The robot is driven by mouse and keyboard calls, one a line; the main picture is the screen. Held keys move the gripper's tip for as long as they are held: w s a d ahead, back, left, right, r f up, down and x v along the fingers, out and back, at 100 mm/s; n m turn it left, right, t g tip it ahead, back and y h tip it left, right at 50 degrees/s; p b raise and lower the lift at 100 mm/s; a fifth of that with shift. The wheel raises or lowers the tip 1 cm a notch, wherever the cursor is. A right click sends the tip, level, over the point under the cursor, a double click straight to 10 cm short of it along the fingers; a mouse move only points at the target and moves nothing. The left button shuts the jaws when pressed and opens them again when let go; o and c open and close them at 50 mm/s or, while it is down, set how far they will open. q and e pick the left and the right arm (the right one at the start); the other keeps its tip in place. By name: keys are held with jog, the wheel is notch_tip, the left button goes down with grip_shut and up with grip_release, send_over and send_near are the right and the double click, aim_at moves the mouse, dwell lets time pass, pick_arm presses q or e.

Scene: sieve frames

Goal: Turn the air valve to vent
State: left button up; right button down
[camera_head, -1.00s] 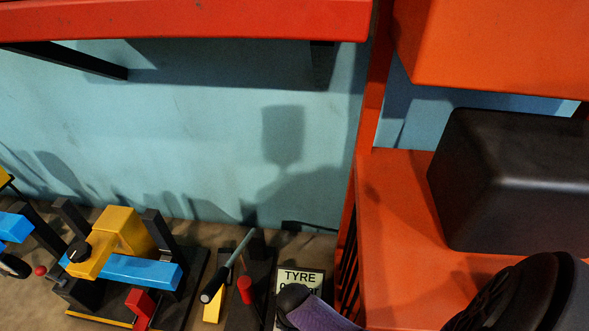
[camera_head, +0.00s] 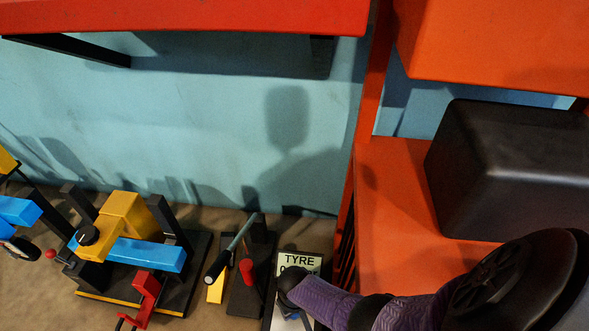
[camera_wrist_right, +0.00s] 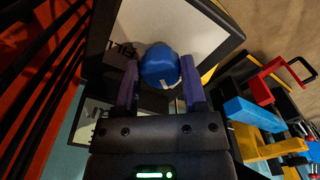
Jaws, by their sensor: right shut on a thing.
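The air valve shows in the right wrist view as a round blue knob (camera_wrist_right: 160,66) with a white mark, on a pale panel in a dark frame. My right gripper (camera_wrist_right: 159,80) has a purple finger on either side of the knob and is shut on it. The right fingertips are hidden there. My left gripper is in neither view.
A yellow, blue and black machine (camera_head: 145,254) with a red handle stands at the lower left. A grey-rodded lever (camera_head: 240,233) and a red knob (camera_head: 247,270) stand left of the sign. An orange rack (camera_head: 400,190) holding a black block (camera_head: 510,165) rises on the right.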

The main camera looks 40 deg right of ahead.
jog(key=shift+n, duration=0.7)
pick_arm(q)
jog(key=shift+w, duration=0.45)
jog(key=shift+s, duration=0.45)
pick_arm(e)
jog(key=shift+n, duration=0.3)
jog(key=shift+c, duration=0.7)
grip_release()
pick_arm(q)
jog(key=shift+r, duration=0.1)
